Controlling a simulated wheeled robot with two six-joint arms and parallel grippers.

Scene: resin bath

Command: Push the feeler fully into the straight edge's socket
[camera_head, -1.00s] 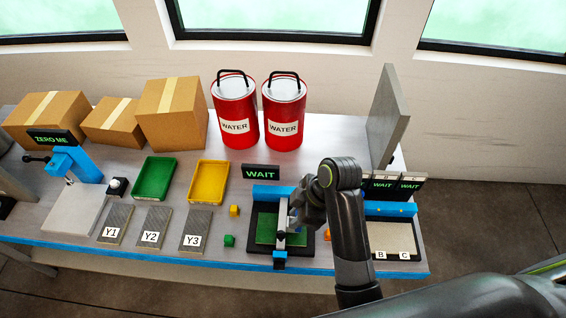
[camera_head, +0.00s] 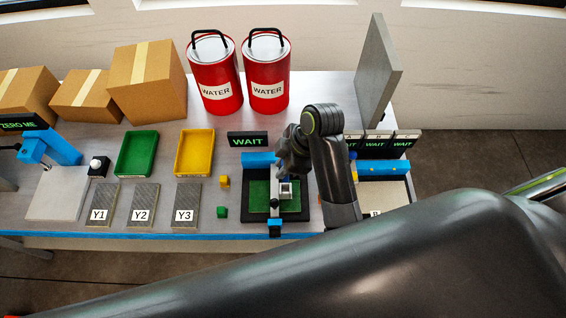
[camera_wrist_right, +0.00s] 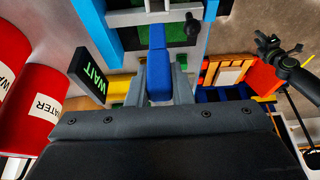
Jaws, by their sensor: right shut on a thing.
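My right gripper (camera_head: 284,185) is over the black-rimmed bath (camera_head: 248,214) with the green inside. In the right wrist view its two grey fingers (camera_wrist_right: 157,82) are shut on a blue block (camera_wrist_right: 158,76). I cannot tell whether this block is part of the feeler or the straight edge. A grey bar, seemingly the straight edge (camera_head: 275,212), lies across the bath, with a blue piece (camera_head: 275,225) at its near end. A small pale square part (camera_head: 286,189) is beside the bar. The feeler and socket cannot be made out clearly.
A WAIT sign (camera_head: 248,139) stands behind the bath, and two red water cans (camera_head: 215,75) behind that. A tall grey panel (camera_head: 378,75) stands at the right. My own arm covers the front.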

